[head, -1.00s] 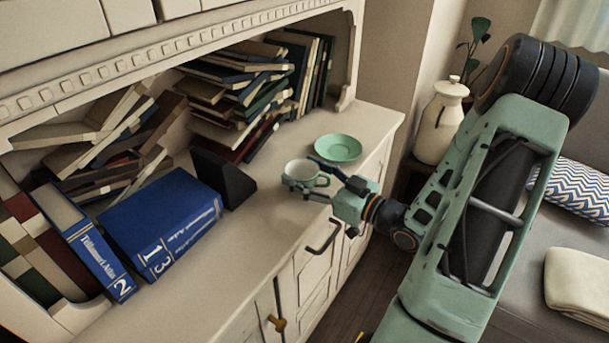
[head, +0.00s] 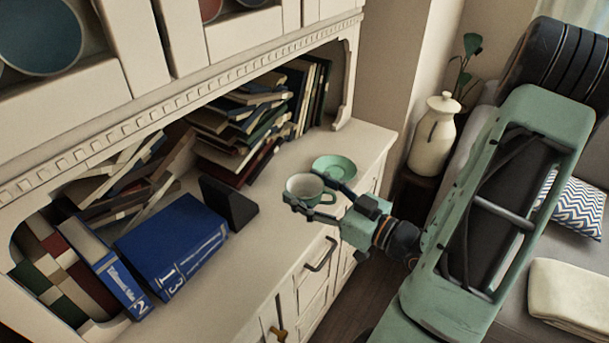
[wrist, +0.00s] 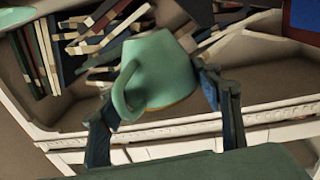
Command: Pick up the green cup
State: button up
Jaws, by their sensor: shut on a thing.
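The green cup (head: 306,185) has a pale inside and is held upright or nearly so in the head view, over the cabinet's counter. My gripper (head: 318,192) is shut on it, with a finger on either side of the cup. In the wrist view the cup (wrist: 160,72) sits between the two dark fingers of my gripper (wrist: 163,105), its handle toward the left finger. The gap between the cup's base and the counter is hard to judge.
A green saucer (head: 335,167) lies on the counter (head: 262,262) just behind the cup. Blue books (head: 178,243), a dark bookend (head: 229,203) and stacked books (head: 243,130) stand to the left under the upper cabinet. A cream jar (head: 434,135) stands at the right.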

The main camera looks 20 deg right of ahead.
aim_at(312, 200)
jog(key=shift+s+a+r+p, duration=0.25)
jog(key=shift+s+r+p, duration=0.2)
jog(key=shift+s+p, duration=0.85)
jog(key=shift+s+a+r+p, duration=0.3)
jog(key=shift+s+r+p, duration=0.25)
jog(key=shift+p, duration=1.4)
jog(key=shift+s+a+r+p, duration=0.3)
jog(key=shift+s+p, duration=0.75)
jog(key=shift+p, duration=0.6)
